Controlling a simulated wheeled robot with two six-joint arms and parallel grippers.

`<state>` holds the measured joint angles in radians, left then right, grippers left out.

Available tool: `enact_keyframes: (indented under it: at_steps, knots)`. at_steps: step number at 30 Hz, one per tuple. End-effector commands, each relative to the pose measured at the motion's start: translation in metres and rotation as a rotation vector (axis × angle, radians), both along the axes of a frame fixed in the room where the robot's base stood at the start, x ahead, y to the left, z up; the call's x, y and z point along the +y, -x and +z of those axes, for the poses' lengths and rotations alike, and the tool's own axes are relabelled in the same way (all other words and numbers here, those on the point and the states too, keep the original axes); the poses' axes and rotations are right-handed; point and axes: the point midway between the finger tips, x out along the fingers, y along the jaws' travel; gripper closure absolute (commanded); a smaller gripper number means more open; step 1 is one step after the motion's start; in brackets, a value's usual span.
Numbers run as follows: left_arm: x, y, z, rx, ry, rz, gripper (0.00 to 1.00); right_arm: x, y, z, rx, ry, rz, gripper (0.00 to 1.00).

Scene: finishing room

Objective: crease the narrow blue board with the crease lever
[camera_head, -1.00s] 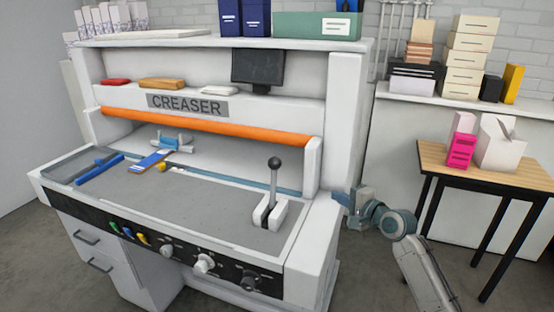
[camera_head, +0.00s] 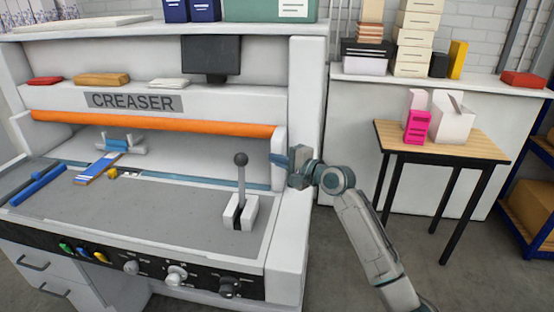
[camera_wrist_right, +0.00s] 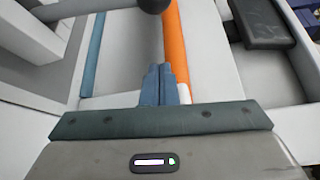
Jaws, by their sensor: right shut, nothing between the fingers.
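The narrow blue board (camera_head: 97,170) lies on the creaser bed toward the left, its far end under a small blue and white clamp-like part (camera_head: 118,146). The crease lever (camera_head: 241,185) stands upright in its white slotted base on the right of the bed, topped by a dark ball knob (camera_head: 240,159). My right gripper (camera_head: 278,160) is shut and empty, to the right of the knob near the machine's right post. In the right wrist view its blue fingers (camera_wrist_right: 158,85) are together, with the dark knob (camera_wrist_right: 154,5) at the top edge. My left gripper is not in view.
A blue bar (camera_head: 38,186) lies at the bed's left. The orange bar (camera_head: 155,124) spans above the bed. The machine's right post (camera_head: 303,110) stands close to my right gripper. A wooden table (camera_head: 450,142) with a pink box (camera_head: 417,127) stands at right.

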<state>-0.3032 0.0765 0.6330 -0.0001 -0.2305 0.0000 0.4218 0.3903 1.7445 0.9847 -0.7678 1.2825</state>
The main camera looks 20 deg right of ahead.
Motion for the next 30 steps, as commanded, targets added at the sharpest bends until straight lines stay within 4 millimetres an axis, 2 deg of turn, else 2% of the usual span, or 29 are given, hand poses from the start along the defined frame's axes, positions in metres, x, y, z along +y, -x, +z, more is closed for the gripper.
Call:
enact_keyframes:
  at_steps: [1,4,11,19,30]
  knots:
    - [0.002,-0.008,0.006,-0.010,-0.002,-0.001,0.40,0.005,-0.011,0.003,0.001,-0.006,0.000,1.00]
    - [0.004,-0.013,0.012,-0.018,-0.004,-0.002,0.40,0.015,-0.029,0.000,0.001,-0.005,0.000,1.00]
    - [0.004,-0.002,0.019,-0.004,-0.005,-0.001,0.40,0.032,-0.064,-0.004,0.001,-0.002,0.001,1.00]
    - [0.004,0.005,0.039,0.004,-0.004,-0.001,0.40,0.054,-0.040,0.002,0.000,0.001,0.001,1.00]
    - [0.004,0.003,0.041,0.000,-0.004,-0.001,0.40,0.059,-0.034,0.001,0.000,0.001,0.000,1.00]
